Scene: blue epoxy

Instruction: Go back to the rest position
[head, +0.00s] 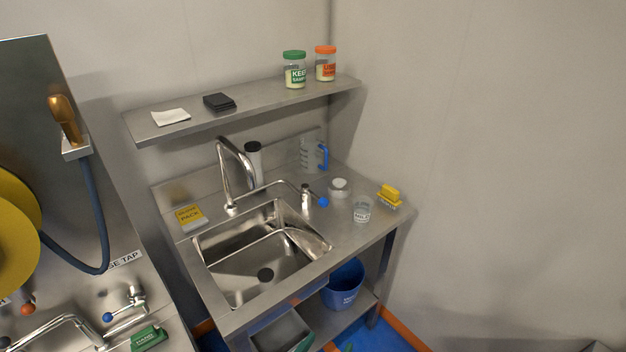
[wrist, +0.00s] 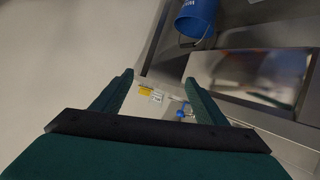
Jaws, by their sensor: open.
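My gripper (wrist: 159,77) shows in the wrist view with its two dark green fingers apart and nothing between the tips. It is not seen in the head view. Beyond the fingers, small and blurred, are a yellow item (wrist: 146,91) and a blue knob or handle (wrist: 181,114). Neither appears to be in contact with the fingers. The head view shows the steel sink unit (head: 350,232) with its basin and tap (head: 229,180). A yellow brush (head: 390,194), a clear beaker (head: 362,210) and a jug with a blue handle (head: 314,154) stand on its top.
A steel shelf (head: 250,104) on the wall holds a green-lidded jar (head: 294,70) and an orange-lidded jar (head: 325,64). A blue bucket (head: 343,286) sits below the sink; a blue bucket also shows in the wrist view (wrist: 196,18). Another bench with a yellow reel (head: 15,240) stands left.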

